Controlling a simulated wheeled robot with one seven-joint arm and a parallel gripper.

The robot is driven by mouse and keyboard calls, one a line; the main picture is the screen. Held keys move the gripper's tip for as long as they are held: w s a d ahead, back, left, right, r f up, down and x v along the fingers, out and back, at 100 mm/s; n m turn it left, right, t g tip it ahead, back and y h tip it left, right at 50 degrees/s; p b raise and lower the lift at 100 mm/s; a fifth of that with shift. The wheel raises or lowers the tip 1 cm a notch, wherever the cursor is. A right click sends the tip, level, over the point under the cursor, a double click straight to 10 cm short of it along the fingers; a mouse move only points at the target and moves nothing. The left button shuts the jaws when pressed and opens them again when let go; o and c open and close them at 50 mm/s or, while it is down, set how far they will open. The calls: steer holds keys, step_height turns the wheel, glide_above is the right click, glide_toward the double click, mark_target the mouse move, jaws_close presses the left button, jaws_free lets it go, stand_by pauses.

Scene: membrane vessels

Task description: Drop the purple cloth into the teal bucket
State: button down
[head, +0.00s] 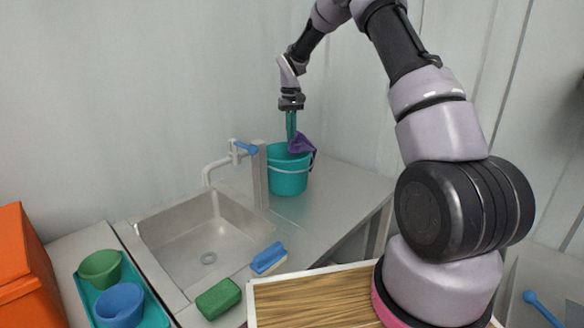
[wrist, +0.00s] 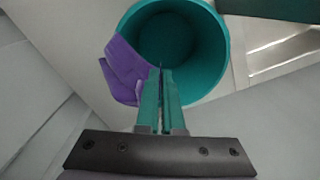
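The teal bucket (head: 287,178) stands upright on the counter to the right of the faucet. The wrist view looks down into its open mouth (wrist: 172,35), and the inside that shows looks empty. My gripper (head: 291,137) points down at the bucket, its teal fingers (wrist: 162,75) close together with a thin strip of purple between their tips. It is shut on the purple cloth (head: 302,145). The cloth (wrist: 125,68) spreads to one side of the fingers, partly over the bucket's rim and partly outside it. Whether it touches the rim is unclear.
A sink (head: 205,235) with a faucet (head: 222,165) lies left of the bucket. A blue brush (head: 268,258) and green sponge (head: 218,298) lie at its front edge. A teal tray (head: 150,308) holds green and blue cups. The counter right of the bucket (head: 345,190) is clear.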

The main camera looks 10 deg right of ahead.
step_height(320, 180, down, 6)
steer(key=shift+d, duration=0.1)
stand_by(0.4)
jaws_free()
stand_by(0.6)
steer(key=shift+r, duration=2.8)
step_height(320, 180, up, 11)
